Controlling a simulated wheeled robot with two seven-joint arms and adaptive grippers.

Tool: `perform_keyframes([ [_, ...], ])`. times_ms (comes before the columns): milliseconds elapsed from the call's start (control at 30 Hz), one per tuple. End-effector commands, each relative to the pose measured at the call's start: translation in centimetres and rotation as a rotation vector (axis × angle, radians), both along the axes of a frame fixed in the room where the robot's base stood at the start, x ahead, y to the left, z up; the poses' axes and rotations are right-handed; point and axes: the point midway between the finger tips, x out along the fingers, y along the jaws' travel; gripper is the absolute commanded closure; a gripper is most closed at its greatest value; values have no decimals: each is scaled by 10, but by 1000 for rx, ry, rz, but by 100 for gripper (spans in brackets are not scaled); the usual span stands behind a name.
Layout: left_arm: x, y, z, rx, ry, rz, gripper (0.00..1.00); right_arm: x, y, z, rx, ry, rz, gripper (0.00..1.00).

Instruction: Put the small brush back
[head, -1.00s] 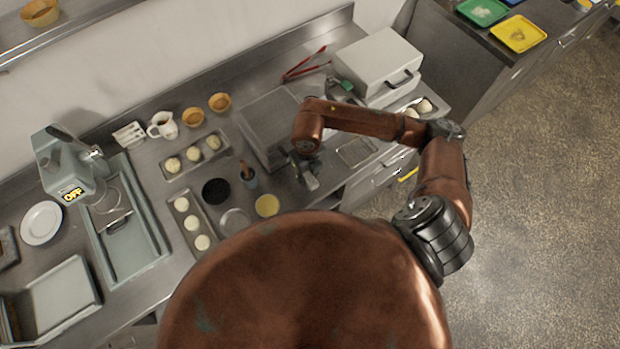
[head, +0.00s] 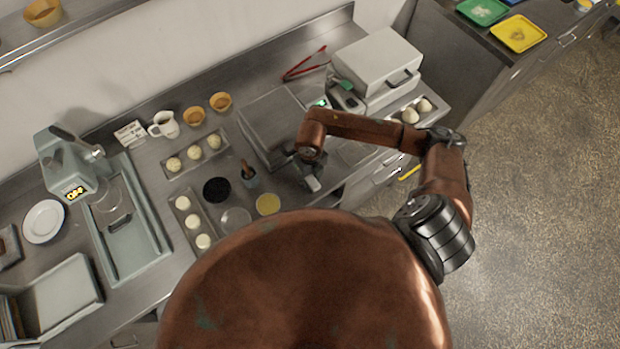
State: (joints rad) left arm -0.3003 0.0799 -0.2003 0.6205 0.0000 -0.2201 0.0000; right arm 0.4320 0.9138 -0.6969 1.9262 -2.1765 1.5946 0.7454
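A small grey-blue cup (head: 250,181) stands on the steel counter with a thin brown handle (head: 245,166) sticking up out of it. This handle looks like that of the small brush, but its bristle end is hidden in the cup. My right gripper (head: 312,182) is low over the counter, to the right of the cup and apart from it. It points down and is small and partly covered by its own wrist, so I cannot tell whether it is open or holds anything. My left gripper is out of view.
A black round dish (head: 216,190), a yellow round dish (head: 267,204) and a clear dish (head: 236,219) surround the cup. Trays of dough balls (head: 195,154) lie left. A grey flat-topped appliance (head: 262,115) stands behind my gripper, with red tongs (head: 305,64) farther back.

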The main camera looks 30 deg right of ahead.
Motion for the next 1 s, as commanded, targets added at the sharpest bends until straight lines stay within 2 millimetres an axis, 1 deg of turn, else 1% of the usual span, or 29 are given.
perform_keyframes([
  [33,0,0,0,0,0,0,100,0,0,0,0,0,0,61],
  [100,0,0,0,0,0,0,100,0,0,0,0,0,0,58],
  [333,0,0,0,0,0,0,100,0,0,1,0,0,0,58],
  [467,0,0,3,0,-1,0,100,1,0,7,0,-2,0,58],
  [567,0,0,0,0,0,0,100,1,0,20,0,-4,1,58],
  [800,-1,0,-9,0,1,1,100,2,0,70,-2,-5,2,58],
  [900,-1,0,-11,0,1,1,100,2,0,90,-1,-4,1,58],
  [1000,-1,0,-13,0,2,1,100,1,0,106,-1,-3,0,58],
])
